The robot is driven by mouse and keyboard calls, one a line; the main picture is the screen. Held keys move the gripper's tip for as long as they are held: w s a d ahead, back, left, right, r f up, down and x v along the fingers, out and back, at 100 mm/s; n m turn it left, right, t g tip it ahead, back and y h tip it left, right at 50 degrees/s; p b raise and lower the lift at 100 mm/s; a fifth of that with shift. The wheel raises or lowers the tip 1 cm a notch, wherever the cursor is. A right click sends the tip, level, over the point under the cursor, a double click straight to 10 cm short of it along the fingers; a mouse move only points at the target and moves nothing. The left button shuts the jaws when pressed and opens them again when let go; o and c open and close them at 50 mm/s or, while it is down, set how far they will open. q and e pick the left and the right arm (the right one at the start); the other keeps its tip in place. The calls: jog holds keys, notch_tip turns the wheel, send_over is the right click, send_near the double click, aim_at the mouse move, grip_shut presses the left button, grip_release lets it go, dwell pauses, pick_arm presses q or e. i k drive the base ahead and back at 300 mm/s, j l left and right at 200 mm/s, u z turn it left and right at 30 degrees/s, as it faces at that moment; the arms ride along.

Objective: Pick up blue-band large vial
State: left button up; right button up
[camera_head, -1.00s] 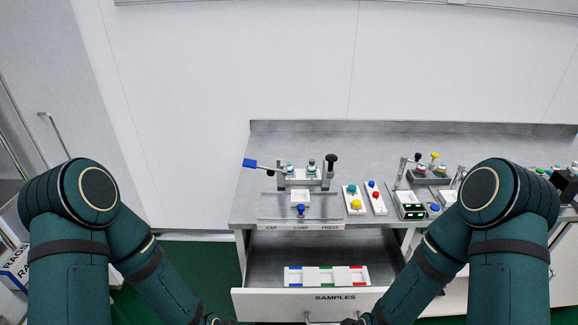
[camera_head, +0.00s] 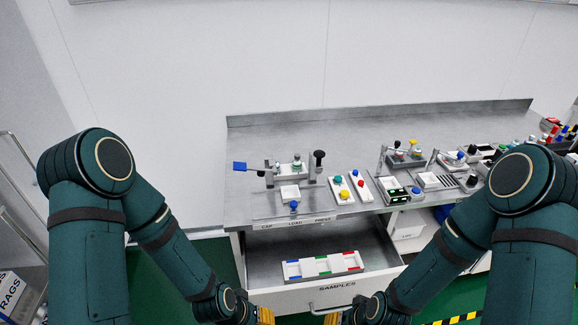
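I cannot make out a blue-band large vial for certain. The open SAMPLES drawer (camera_head: 262,268) holds a white tray (camera_head: 323,265) with blue, green and red marks; no vial is clear in it. A small capped vial (camera_head: 297,161) stands in the bench fixture (camera_head: 283,176), but its band is too small to read. My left gripper (camera_head: 266,315) shows only its yellow fingers at the bottom edge, in front of the drawer. My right gripper (camera_head: 333,318) is also cut off there, near the drawer handle. Their openings are not clear.
The grey bench (camera_head: 360,128) has a clear strip at the back. A blue-ended lever (camera_head: 240,166) sticks out left of the fixture. Button panels (camera_head: 342,190) and a small display unit (camera_head: 391,191) stand to the right. Equipment crowds the right end.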

aim_at(278, 164)
jog(key=j+z, duration=0.75)
jog(key=j, duration=0.15)
jog(key=j+z, duration=1)
jog(key=j, duration=0.2)
jog(key=k+j+z, duration=0.1)
jog(key=j+z, duration=0.4)
jog(key=j, duration=0.05)
